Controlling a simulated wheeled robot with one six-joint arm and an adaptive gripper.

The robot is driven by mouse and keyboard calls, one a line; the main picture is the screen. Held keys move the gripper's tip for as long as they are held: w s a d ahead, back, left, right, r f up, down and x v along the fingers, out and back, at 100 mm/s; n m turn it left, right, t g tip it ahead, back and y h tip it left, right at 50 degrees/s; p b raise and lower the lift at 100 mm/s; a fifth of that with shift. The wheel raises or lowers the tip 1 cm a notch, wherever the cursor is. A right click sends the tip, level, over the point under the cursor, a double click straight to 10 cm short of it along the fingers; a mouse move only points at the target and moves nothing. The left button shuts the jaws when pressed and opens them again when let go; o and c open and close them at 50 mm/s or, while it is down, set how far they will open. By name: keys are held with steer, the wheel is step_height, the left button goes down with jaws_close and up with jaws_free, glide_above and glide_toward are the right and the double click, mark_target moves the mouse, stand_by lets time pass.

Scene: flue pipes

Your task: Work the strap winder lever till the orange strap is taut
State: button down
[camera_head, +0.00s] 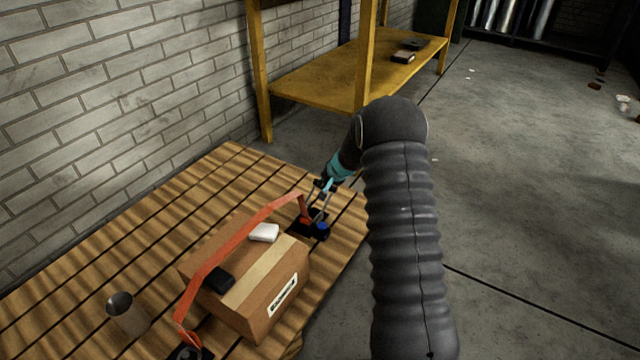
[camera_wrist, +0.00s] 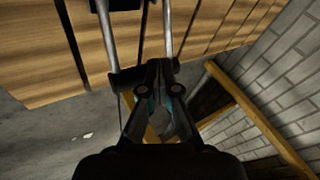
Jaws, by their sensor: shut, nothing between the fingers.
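The orange strap (camera_head: 238,234) runs over a cardboard carton (camera_head: 262,295) and arches clear of its top, looking loose. My gripper (camera_head: 326,184) is at the top of the lever. In the wrist view my gripper (camera_wrist: 158,68) is shut and empty, its fingertips close against the cross grip; contact is unclear.
A metal cup (camera_head: 127,314) stands at left. A yellow shelf (camera_head: 330,80) is behind; open floor (camera_head: 530,200) lies right.

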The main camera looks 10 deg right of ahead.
steer(key=shift+w+d+f, duration=0.35)
steer(key=shift+f, duration=0.1)
stand_by(1.0)
stand_by(0.5)
steer(key=s+a+r, duration=0.3)
steer(key=r, duration=0.1)
steer(key=shift+s+a+r, duration=0.25)
steer(key=shift+s+a, duration=0.05)
stand_by(0.7)
stand_by(0.3)
steer(key=s+a+r, duration=0.2)
steer(key=r, duration=0.1)
steer(key=shift+s+a+r, duration=0.15)
steer(key=shift+s+a, duration=0.15)
stand_by(0.8)
